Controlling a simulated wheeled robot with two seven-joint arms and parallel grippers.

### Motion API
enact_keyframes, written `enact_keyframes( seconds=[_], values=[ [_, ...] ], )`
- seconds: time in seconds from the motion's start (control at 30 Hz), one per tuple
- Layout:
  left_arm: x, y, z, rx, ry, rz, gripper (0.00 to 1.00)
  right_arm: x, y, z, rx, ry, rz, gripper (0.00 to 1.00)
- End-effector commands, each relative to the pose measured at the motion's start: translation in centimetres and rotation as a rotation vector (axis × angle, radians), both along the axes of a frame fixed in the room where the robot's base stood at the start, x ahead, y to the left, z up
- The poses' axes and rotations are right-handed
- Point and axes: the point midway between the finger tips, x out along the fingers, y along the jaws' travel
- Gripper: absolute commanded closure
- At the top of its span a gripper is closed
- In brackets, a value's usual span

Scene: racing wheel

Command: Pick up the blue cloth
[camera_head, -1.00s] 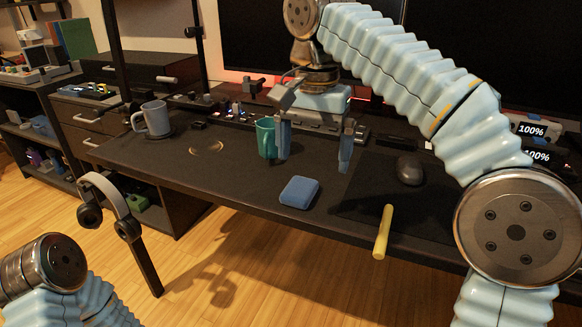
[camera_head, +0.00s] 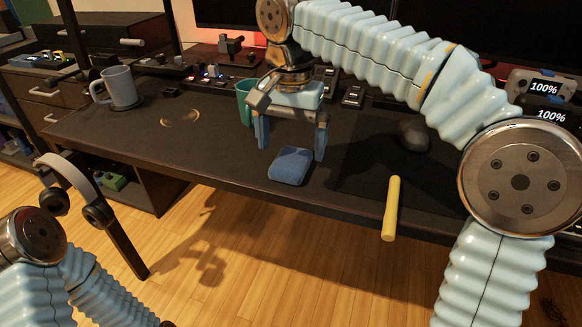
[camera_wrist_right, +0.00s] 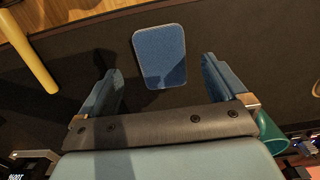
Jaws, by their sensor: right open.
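The blue cloth (camera_head: 290,166) is a small folded pad lying flat on the dark desk near its front edge. It also shows in the right wrist view (camera_wrist_right: 160,55), ahead of the fingers and roughly between their lines. My right gripper (camera_head: 291,148) is open and empty, pointing down just behind the cloth. Its two fingers also show in the right wrist view (camera_wrist_right: 162,88), spread wider than the cloth. I cannot tell its exact height above the desk. My left gripper is out of view; only part of my left arm shows at the lower left.
A green cup (camera_head: 243,102) stands just behind the right gripper's left finger. A yellow stick (camera_head: 391,209) overhangs the front edge, right of the cloth. A mouse (camera_head: 414,136) and a grey mug (camera_head: 121,88) are farther away. Headphones (camera_head: 75,180) hang at the left edge.

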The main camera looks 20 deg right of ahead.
Motion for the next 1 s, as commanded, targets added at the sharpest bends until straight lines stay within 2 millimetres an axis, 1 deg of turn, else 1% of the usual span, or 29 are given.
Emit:
enact_keyframes(
  seconds=[0.03,0.1,0.2,0.3,0.47,0.57,0.6,0.87,0.9,1.0],
  values=[
    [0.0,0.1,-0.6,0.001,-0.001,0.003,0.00,0.1,0.0,-1.2,-0.002,0.003,-0.001,0.01],
    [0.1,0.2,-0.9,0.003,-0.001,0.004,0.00,0.2,0.1,-2.4,-0.001,0.003,-0.001,0.01],
    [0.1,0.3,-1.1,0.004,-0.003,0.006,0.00,0.2,0.1,-3.5,-0.001,0.002,0.000,0.01],
    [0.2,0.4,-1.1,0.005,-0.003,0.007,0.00,0.2,0.1,-3.8,0.001,0.001,0.000,0.01],
    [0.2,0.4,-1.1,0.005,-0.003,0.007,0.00,0.2,0.1,-3.8,0.001,0.001,0.000,0.01],
    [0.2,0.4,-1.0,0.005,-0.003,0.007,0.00,0.2,0.1,-3.8,0.001,0.001,0.000,0.13],
    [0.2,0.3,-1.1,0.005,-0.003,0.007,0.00,0.2,0.1,-3.8,0.001,0.001,0.000,0.19],
    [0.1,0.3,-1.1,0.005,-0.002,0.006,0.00,0.2,0.1,-3.8,0.001,0.001,0.000,0.59],
    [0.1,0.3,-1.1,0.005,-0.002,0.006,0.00,0.2,0.1,-3.8,0.001,0.001,0.000,0.61],
    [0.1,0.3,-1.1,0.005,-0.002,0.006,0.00,0.2,0.1,-3.8,0.001,0.001,0.000,0.61]
  ],
)
